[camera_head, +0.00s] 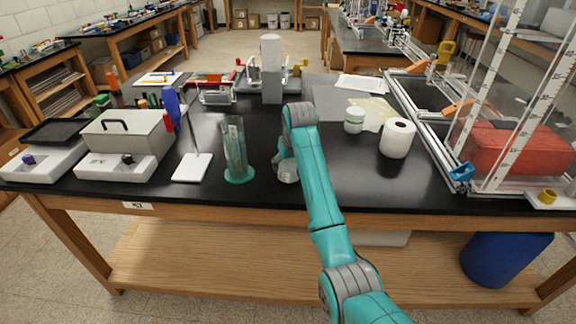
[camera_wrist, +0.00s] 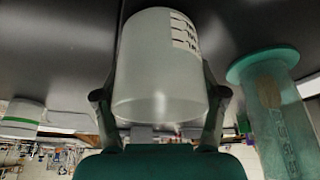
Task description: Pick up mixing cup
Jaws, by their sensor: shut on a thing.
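My gripper is shut on the cup. In the head view my gripper (camera_head: 286,168) is low over the front middle of the black bench, and my arm hides the cup there. Whether the cup still touches the bench top is not clear.
A clear cylinder with a green base (camera_head: 238,170) stands close at the left. A white jar (camera_head: 354,120) and a paper roll (camera_head: 398,138) stand at the right. Stirrer plates (camera_head: 118,168) and a glass-walled frame (camera_head: 500,120) flank the bench (camera_head: 340,175).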

